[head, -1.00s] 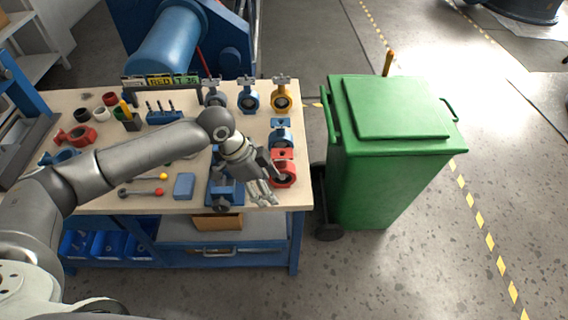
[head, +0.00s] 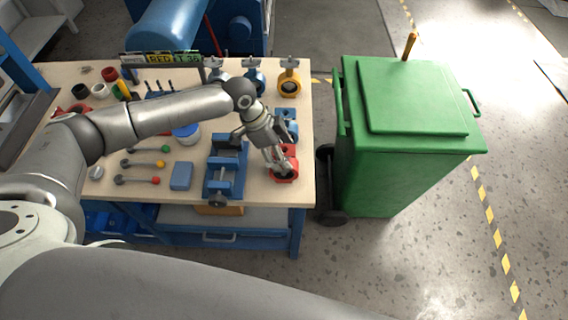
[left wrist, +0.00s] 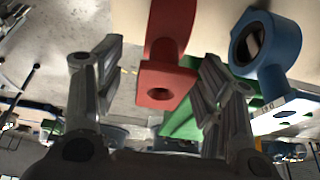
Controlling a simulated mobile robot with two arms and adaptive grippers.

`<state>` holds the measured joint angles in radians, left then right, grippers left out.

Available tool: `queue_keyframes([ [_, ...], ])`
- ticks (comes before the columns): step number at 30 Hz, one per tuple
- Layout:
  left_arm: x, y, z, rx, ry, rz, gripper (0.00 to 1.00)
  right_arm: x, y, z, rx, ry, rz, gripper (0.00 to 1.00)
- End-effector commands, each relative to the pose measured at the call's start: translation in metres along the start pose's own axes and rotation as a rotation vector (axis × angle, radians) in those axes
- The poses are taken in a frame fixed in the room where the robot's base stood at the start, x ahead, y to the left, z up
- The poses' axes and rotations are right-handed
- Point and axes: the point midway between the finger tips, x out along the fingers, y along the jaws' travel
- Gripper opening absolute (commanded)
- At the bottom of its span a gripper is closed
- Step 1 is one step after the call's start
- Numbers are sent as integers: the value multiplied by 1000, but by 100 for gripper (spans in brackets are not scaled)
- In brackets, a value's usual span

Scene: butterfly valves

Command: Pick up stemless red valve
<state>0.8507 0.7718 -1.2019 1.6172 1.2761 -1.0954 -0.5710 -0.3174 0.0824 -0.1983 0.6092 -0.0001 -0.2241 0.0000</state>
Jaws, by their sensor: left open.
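The stemless red valve (head: 286,172) lies near the table's front right corner. In the left wrist view the red valve (left wrist: 168,60) shows its square flange with a hole, between the two fingers. My left gripper (head: 277,162) is open at the red valve and partly covers it. In the left wrist view, one finger of the left gripper (left wrist: 157,64) is on each side of the valve, with the left finger clearly apart from it. Contact on the right is unclear. My right gripper is not in view.
A blue stemless valve (head: 286,125) stands just behind the red one and shows in the left wrist view (left wrist: 270,48). A blue vise (head: 224,165) is close on the left. Handled valves (head: 289,84) stand behind. A green bin (head: 400,170) is right of the table.

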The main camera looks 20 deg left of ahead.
Motion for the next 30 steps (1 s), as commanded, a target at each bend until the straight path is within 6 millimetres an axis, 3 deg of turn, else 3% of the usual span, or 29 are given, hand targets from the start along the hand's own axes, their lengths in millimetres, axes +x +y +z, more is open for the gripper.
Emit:
queue_keyframes([
  [10, 40, 0, -4, -1, -1, 2, 63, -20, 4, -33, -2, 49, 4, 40],
  [21, 50, -1, -3, -1, -1, 0, 63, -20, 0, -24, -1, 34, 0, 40],
  [30, 50, -1, -3, -1, -1, 0, 25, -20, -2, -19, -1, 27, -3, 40],
])
